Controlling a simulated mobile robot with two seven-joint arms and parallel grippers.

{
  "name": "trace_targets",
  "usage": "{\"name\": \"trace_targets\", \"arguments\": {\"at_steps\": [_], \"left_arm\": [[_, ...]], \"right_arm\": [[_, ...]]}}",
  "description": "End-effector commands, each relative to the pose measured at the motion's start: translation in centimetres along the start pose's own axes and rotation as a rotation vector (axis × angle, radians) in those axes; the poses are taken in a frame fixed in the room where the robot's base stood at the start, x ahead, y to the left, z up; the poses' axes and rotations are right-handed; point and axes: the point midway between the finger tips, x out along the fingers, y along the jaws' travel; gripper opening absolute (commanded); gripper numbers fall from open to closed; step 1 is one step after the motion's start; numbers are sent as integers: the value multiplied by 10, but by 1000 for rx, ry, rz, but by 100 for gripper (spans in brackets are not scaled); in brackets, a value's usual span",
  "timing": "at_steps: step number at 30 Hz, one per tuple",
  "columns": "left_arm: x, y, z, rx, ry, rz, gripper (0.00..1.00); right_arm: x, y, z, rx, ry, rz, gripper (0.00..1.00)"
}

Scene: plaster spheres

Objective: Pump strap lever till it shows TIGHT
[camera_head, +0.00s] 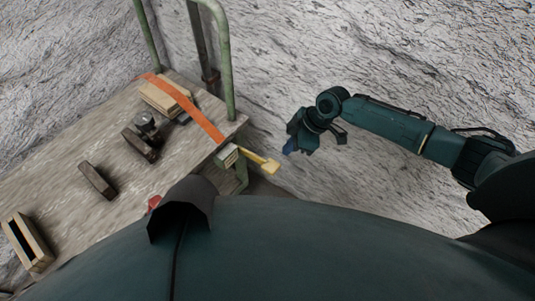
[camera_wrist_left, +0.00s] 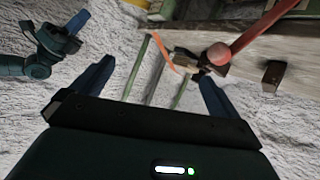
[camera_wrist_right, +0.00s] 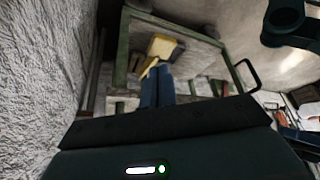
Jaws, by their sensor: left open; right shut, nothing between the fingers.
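The yellow strap lever (camera_head: 262,162) sticks out from a small pale box (camera_head: 228,155) at the cart's corner, where the orange strap (camera_head: 190,108) ends. No TIGHT marking is readable. My right gripper (camera_head: 290,147) is shut and empty, a little right of the lever's tip and apart from it in the head view. In the right wrist view, the shut fingers (camera_wrist_right: 160,70) point towards the yellow lever (camera_wrist_right: 162,46); whether they touch is unclear. My left gripper (camera_wrist_left: 155,68) is open and empty in its wrist view; it is hidden in the head view.
The wooden cart (camera_head: 60,155) has green rails (camera_head: 226,70) and carries boards (camera_head: 165,95), dark blocks (camera_head: 97,181) and an open wooden box (camera_head: 27,242). A red rod with a ball end (camera_wrist_left: 220,54) stands near my left gripper. Rough ground right of the cart is clear.

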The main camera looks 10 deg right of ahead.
Motion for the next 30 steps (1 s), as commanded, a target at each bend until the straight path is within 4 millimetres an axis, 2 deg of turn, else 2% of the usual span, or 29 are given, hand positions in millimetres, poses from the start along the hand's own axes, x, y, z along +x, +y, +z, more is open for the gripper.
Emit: {"name": "trace_targets", "arguments": {"at_steps": [11,15,18,24,30], "left_arm": [[0,1,7,0,-6,2,100],[3,-3,16,7,11,-6,100],[-8,-8,10,19,65,-19,100],[-17,-14,8,42,132,-38,100],[-23,-16,3,55,171,-47,100]], "right_arm": [[5,0,0,0,1,1,0],[21,0,2,0,2,2,0],[36,0,2,0,2,1,0],[58,1,2,0,2,4,0],[69,1,0,1,2,3,0]]}}
